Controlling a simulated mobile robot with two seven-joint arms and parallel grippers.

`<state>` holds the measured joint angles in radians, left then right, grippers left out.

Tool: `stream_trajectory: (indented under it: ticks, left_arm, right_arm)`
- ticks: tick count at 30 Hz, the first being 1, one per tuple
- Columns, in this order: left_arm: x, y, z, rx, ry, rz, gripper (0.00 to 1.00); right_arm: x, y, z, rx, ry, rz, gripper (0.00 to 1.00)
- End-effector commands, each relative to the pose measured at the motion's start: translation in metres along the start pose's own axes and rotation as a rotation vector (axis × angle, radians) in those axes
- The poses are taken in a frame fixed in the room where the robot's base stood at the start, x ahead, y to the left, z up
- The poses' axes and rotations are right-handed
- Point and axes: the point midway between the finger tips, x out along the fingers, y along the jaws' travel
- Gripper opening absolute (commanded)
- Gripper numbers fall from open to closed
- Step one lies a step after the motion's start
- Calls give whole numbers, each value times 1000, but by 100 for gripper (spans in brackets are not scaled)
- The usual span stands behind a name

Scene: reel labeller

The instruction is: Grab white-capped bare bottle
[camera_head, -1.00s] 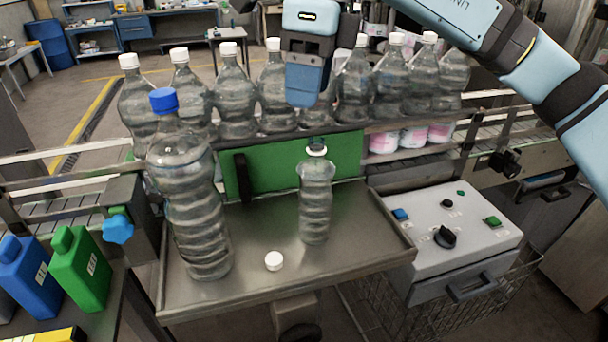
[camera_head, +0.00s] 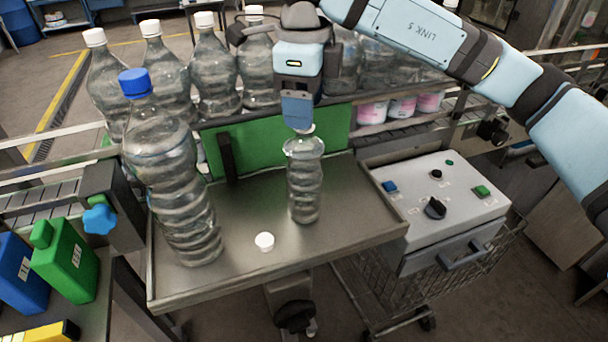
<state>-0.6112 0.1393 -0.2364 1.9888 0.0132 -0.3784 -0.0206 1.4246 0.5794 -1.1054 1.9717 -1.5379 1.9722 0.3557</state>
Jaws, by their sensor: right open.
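A small clear bottle (camera_head: 305,185) without a label stands upright on the metal tray (camera_head: 345,240). White shows at its neck, mostly covered by my gripper. My right gripper (camera_head: 298,118) is open, pointing down at the top of this bottle; I cannot tell if the fingers touch it. A larger clear bottle with a blue cap (camera_head: 172,180) stands on the tray to the left. Several clear bottles with white caps (camera_head: 213,75) stand in a row behind the green panel; my right arm hides some of them. My left gripper is not in view.
A loose white cap (camera_head: 264,241) lies on the tray. A control box (camera_head: 440,205) with buttons stands to the right. Blue and green jugs (camera_head: 65,260) are at the lower left. A green panel (camera_head: 265,140) borders the tray's back. The tray's right front is clear.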

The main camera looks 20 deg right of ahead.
Motion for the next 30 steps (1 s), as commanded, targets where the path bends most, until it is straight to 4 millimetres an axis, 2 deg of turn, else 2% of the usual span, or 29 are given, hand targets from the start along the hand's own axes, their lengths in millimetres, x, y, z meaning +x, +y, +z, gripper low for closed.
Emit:
stream_trajectory:
  ticks: [6,14,15,22,30]
  left_arm:
    - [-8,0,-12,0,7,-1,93]
    - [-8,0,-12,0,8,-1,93]
    - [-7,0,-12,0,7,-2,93]
    - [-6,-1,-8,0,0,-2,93]
    - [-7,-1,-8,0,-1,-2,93]
  right_arm:
    - [29,0,-1,1,3,2,57]
    - [35,0,0,0,1,0,57]
    - [35,0,0,0,1,0,54]
    - [35,0,0,0,1,0,1]
    - [34,0,0,1,0,0,0]
